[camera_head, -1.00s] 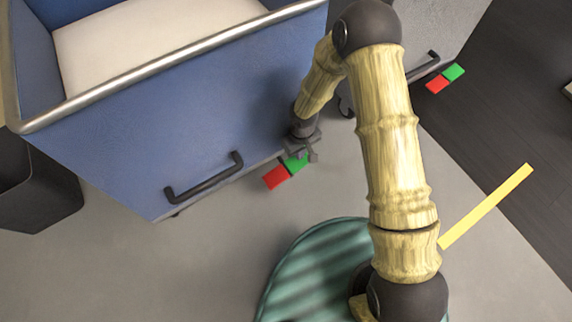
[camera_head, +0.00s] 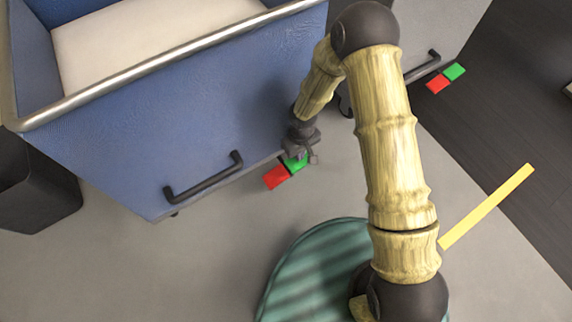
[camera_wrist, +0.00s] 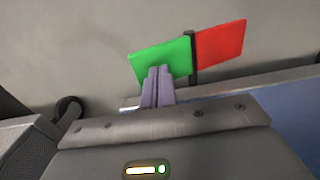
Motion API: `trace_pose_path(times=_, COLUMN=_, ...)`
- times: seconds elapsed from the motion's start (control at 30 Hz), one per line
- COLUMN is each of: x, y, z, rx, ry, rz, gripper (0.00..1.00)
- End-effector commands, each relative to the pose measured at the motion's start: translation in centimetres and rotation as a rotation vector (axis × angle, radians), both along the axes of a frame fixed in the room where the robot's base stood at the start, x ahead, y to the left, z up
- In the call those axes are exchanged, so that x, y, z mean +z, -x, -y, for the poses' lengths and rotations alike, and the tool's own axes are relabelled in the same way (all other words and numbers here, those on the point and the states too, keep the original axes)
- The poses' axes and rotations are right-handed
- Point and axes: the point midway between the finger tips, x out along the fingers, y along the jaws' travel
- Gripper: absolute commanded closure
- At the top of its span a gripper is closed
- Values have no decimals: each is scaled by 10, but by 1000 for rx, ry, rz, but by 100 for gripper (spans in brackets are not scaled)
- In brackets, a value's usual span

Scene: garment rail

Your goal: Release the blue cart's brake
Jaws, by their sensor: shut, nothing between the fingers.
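The blue cart (camera_head: 110,150) stands at the left with a metal top rim and a black handle (camera_head: 204,180) on its near side. Its brake pedal is at the lower edge, with a red half (camera_head: 276,178) and a green half (camera_head: 298,165). In the wrist view the green half (camera_wrist: 157,58) and the red half (camera_wrist: 220,45) sit either side of a dark post. My gripper (camera_wrist: 158,72) is shut and empty, its fingertips over the green half. I cannot tell whether they touch it. In the head view my gripper (camera_head: 304,156) partly hides the green half.
A grey cart (camera_head: 440,35) with its own handle and red and green pedal (camera_head: 446,78) stands at the upper right. A yellow strip (camera_head: 487,206) lies on the floor. A dark bin (camera_head: 40,190) is at the left. The floor before the blue cart is clear.

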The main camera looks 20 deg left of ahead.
Motion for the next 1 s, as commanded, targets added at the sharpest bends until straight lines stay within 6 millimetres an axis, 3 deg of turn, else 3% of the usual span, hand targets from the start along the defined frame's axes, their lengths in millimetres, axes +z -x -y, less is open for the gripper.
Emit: trace_pose_path(times=1.0, x=-13, y=1, z=-1, rx=1, ry=0, rz=-1, gripper=100)
